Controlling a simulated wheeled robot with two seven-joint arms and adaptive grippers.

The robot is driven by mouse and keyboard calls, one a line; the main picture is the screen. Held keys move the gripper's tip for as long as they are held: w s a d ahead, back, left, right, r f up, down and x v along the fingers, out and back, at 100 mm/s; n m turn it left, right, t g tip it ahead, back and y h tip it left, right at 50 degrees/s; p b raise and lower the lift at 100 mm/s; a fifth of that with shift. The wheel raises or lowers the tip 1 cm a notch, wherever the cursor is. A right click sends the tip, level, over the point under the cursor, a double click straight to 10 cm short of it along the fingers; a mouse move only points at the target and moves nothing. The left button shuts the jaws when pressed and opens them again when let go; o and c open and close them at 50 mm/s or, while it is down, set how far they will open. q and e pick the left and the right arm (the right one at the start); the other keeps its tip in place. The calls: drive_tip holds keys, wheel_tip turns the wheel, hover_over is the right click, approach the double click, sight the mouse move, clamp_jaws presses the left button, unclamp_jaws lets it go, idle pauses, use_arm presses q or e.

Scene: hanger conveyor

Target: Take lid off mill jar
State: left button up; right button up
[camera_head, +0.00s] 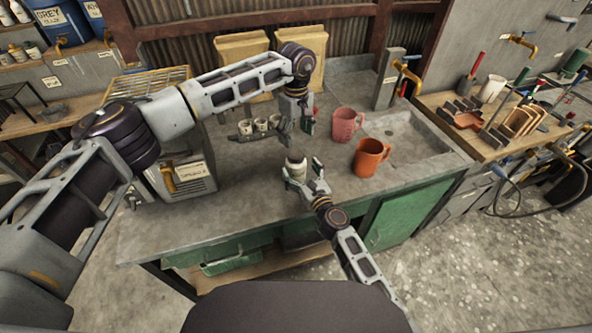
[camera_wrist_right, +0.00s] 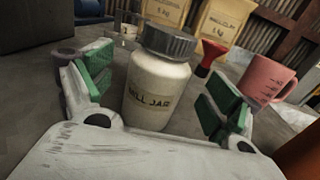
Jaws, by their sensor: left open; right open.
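The mill jar (camera_head: 297,172) is a cream jar with a grey-dark lid (camera_head: 294,156), standing upright on the grey bench. In the right wrist view the jar (camera_wrist_right: 156,92) shows its "MILL JAR" label and the ridged grey lid (camera_wrist_right: 168,42) is on it. My right gripper (camera_head: 306,181) is open, with its green-padded fingers on either side of the jar body; gaps show between pads and jar in the right wrist view (camera_wrist_right: 157,98). My left gripper (camera_head: 297,122) is open and empty, pointing down above and behind the jar, apart from the lid.
A pink mug (camera_head: 345,125) and an orange mug (camera_head: 369,159) stand to the right of the jar. A metal box (camera_head: 183,174) stands at left, two tan bags (camera_head: 297,65) at the back. The bench front is clear.

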drive_tip(key=shift+x, duration=1.75)
